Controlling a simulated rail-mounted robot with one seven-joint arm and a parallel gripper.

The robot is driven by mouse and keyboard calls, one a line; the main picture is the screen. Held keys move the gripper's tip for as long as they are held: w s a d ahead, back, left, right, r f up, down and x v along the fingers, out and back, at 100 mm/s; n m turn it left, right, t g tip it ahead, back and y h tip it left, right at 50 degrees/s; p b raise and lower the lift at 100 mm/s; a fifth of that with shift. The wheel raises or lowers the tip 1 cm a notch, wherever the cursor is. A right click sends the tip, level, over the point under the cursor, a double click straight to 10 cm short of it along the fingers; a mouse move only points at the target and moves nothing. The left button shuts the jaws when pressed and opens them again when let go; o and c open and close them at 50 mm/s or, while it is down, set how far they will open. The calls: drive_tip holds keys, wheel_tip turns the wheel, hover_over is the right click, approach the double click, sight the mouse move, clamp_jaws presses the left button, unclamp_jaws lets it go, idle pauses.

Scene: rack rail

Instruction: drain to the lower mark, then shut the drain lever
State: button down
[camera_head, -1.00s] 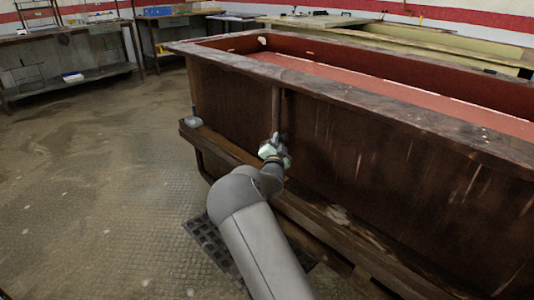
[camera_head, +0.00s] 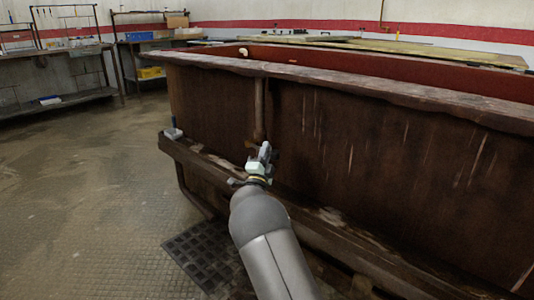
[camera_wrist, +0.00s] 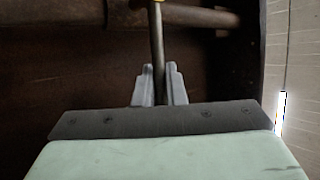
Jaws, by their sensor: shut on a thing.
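The tank (camera_head: 215,100) is a long, rust-brown trough with a red inner wall; from this low angle its liquid surface is hidden and I cannot make out a lower mark. My gripper (camera_head: 265,150) is at the tank's near side, by the lower end of a vertical pipe (camera_head: 259,110). In the wrist view, my gripper (camera_wrist: 160,88) is shut on a thin metal rod with a yellow end, apparently the drain lever (camera_wrist: 157,45). The rod runs up between the two grey fingers. The valve itself is not clearly visible.
A brown horizontal pipe (camera_wrist: 200,18) runs behind the lever. A ledge (camera_head: 210,163) runs along the tank's foot, with a small grey block (camera_head: 173,134) at its corner. A dark floor grate (camera_head: 205,255) lies below. The left floor is clear up to the workbenches (camera_head: 60,105).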

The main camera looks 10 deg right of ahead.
drive_tip(key=shift+f, duration=0.1)
idle(0.3)
drive_tip(key=c, duration=1.5)
unclamp_jaws()
drive_tip(key=p+v, duration=0.4)
drive_tip(key=v, duration=1.3)
drive_tip(key=shift+a+f, duration=0.15)
drive_tip(key=shift+a, duration=0.05)
drive_tip(key=shift+s, duration=0.1)
